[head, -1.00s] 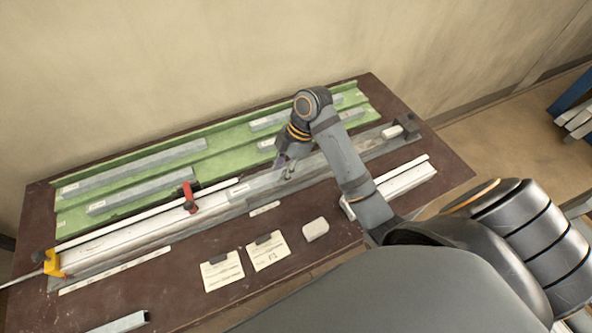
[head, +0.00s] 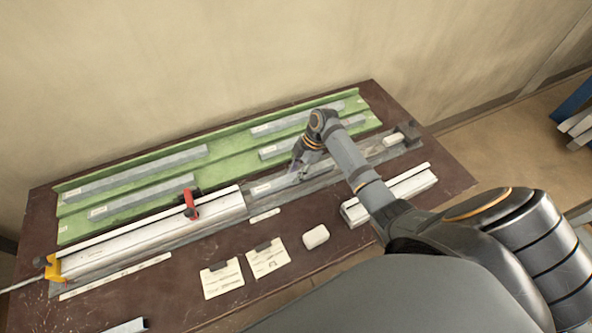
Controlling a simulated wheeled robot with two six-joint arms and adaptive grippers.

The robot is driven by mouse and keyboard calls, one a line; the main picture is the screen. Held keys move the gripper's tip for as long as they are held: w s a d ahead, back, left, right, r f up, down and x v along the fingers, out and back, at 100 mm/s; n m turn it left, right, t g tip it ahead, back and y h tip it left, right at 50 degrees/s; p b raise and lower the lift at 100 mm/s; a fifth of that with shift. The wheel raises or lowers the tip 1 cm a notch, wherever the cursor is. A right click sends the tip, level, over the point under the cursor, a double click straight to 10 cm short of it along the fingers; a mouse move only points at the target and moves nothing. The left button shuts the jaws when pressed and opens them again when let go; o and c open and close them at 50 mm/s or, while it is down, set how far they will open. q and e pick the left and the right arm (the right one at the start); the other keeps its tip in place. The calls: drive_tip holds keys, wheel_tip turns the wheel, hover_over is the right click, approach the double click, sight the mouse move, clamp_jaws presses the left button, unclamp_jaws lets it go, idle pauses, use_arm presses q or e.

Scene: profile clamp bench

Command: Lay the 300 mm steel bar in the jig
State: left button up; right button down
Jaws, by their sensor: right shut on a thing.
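The steel bar (head: 270,187), grey with a white label near its left end, is along the jig (head: 362,155), a long grey track across the bench. Its left end is close to the right end of the white profile (head: 150,232) in the same jig. My right gripper (head: 302,172) is shut on the bar near its middle; the fingers are small and partly hidden by my arm. I cannot tell whether the bar rests fully on the jig floor. A dark end stop (head: 408,131) and a small labelled block (head: 391,140) are at the jig's right end. My left gripper is not in view.
A green rack (head: 232,148) with several grey bars lies behind the jig. A red clamp (head: 190,203) and a yellow clamp (head: 53,268) are on the profile's side. Two cards (head: 222,278), a white block (head: 316,236) and a pale rail (head: 408,186) lie in front.

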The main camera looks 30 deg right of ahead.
drive_tip(key=shift+f, duration=0.1)
drive_tip(key=shift+f, duration=0.25)
drive_tip(key=shift+s+f+b, duration=0.25)
drive_tip(key=shift+b, duration=0.15)
drive_tip(key=c, duration=1.1)
unclamp_jaws()
drive_tip(key=shift+s+f, duration=0.1)
drive_tip(key=shift+o, duration=0.2)
drive_tip(key=shift+a+f, duration=0.1)
drive_tip(key=shift+f, duration=0.05)
